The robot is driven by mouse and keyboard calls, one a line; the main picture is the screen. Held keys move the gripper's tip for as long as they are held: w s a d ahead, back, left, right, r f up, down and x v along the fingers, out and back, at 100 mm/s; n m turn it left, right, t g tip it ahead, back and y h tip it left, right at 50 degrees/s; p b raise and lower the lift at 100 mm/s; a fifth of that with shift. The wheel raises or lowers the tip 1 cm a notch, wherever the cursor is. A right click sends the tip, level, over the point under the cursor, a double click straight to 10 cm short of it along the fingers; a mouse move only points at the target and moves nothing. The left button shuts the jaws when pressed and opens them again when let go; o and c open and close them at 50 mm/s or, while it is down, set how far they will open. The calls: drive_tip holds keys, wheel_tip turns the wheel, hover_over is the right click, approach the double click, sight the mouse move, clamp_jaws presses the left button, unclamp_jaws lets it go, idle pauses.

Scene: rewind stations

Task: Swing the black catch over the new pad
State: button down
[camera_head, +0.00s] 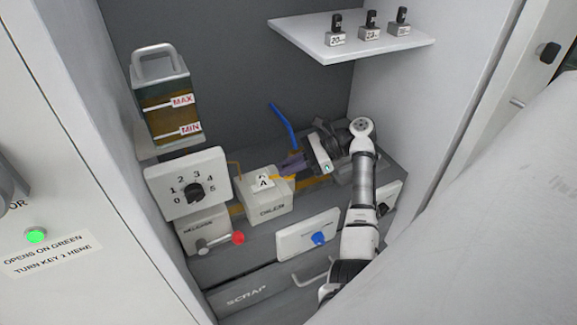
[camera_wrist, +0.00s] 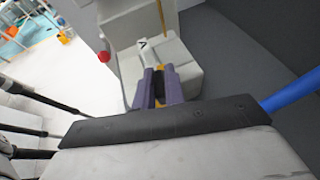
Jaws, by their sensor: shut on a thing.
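My gripper (camera_head: 292,163) reaches in from the right, low over the right side of the white block (camera_head: 268,207). Its purple fingers show in the wrist view (camera_wrist: 158,84), shut on a small dark piece (camera_wrist: 158,88) that looks like the black catch, mostly hidden between them. A yellow-orange part shows just below the fingers. A white pad marked A (camera_head: 263,181) sits on the block's top, left of the fingers. It also shows just beyond the fingertips in the wrist view (camera_wrist: 144,45). I cannot tell whether the catch lies over the pad.
A dial panel (camera_head: 188,183) and a red-knobbed lever (camera_head: 238,238) stand left of the block. A blue rod (camera_head: 283,126) rises behind my gripper. A panel with a blue knob (camera_head: 307,236) is in front. A shelf (camera_head: 350,45) with small black-topped pieces hangs above.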

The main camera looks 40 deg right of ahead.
drive_tip(key=shift+n+g+y, duration=0.4)
drive_tip(key=shift+n+g, duration=0.7)
drive_tip(key=shift+g, duration=0.3)
drive_tip(key=shift+n+g+y, duration=0.3)
drive_tip(key=shift+n+g, duration=0.1)
drive_tip(key=shift+n, duration=0.1)
drive_tip(key=c, duration=1.5)
unclamp_jaws()
drive_tip(key=shift+o, duration=0.2)
drive_tip(key=shift+r, duration=0.1)
